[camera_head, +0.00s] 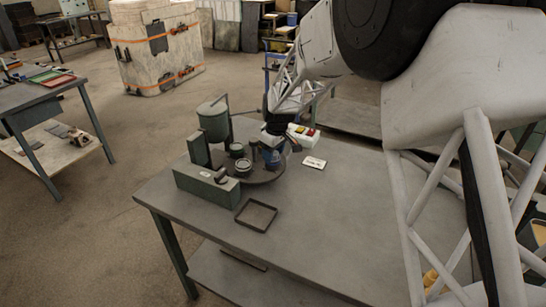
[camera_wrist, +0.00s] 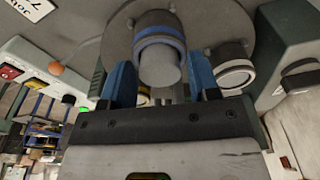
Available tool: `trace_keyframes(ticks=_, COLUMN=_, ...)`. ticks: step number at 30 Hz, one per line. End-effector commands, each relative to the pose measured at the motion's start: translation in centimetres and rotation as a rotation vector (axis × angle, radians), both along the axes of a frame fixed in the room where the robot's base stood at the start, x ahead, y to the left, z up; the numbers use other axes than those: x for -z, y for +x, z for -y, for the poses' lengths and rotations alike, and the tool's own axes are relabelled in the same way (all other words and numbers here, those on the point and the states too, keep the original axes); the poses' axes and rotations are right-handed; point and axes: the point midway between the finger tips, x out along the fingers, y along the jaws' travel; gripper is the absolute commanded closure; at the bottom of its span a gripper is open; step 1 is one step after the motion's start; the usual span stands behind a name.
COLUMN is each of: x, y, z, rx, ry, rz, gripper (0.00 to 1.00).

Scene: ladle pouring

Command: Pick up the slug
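A grey cylinder (camera_wrist: 160,70), which looks like the slug, stands in a blue-ringed holder (camera_wrist: 160,38) on a round dark plate (camera_wrist: 112,38). My gripper (camera_wrist: 160,62) has its two blue fingers apart, one on each side of the cylinder. I cannot tell whether either finger touches it. In the head view, my gripper (camera_head: 270,156) is low over the right part of the round plate (camera_head: 264,176), and the cylinder cannot be made out there.
A white-ringed holder (camera_wrist: 236,75) is close to my right finger. A green tank (camera_head: 213,120) and green box (camera_head: 207,184) stand left of the plate. A control box (camera_head: 303,134) and white card (camera_head: 314,162) are right. An empty rectangular frame (camera_head: 256,214) lies in front; the bench's right front is clear.

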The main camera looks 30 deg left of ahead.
Motion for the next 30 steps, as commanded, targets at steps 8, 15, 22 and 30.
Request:
trace_keyframes(ticks=8, x=0.0, y=0.0, z=0.0, rx=0.0, ry=0.0, rz=0.0, gripper=0.84)
trace_keyframes(ticks=15, x=-0.1, y=0.0, z=0.0, rx=0.0, ry=0.0, rz=0.0, gripper=0.84)
trace_keyframes(ticks=22, x=-0.9, y=0.0, z=0.0, rx=0.0, ry=0.001, rz=0.001, gripper=0.84)
trace_keyframes(ticks=30, x=-3.8, y=-0.2, z=0.2, rx=0.0, ry=0.001, rz=0.001, gripper=0.84)
